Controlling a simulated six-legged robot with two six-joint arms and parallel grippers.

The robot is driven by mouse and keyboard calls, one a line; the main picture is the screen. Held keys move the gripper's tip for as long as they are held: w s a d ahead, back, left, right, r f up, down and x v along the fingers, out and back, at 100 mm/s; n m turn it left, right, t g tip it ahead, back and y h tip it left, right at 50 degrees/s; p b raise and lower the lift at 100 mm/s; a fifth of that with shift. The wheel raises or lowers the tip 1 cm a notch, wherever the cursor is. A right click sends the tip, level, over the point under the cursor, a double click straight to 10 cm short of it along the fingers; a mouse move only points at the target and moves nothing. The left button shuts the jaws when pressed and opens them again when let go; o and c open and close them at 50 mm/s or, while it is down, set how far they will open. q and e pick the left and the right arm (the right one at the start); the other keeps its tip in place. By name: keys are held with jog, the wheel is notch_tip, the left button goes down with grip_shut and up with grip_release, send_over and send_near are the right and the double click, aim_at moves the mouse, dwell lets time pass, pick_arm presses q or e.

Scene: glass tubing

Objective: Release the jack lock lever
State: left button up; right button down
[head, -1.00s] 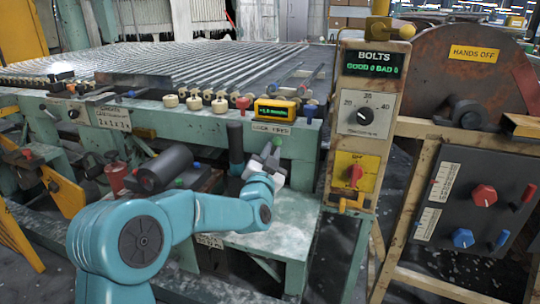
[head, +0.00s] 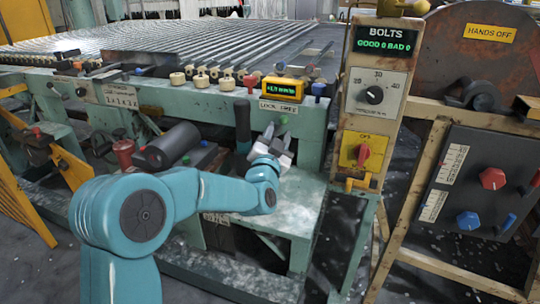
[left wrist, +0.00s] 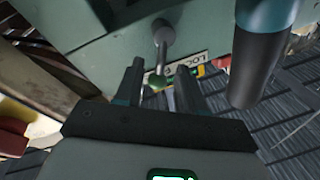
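The lever is a short grey rod (left wrist: 163,42) with a green knob (left wrist: 155,82) at its end, on the green frame. In the head view the green knob (head: 283,120) shows just under a small white label (head: 278,107). My left gripper (head: 277,133) is in front of it. In the left wrist view the gripper's two dark fingers (left wrist: 158,76) are apart, with the knob seen between their tips. I cannot tell whether either finger touches it. My right gripper is not in view.
A dark upright cylinder (head: 243,125) stands close to the left of the gripper and also shows in the left wrist view (left wrist: 262,60). A dark roller (head: 173,146) lies farther left. The BOLTS panel (head: 375,95) stands to the right. A pale shelf (head: 300,205) is below.

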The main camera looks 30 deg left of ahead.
pick_arm(q)
jog(key=v, duration=1.5)
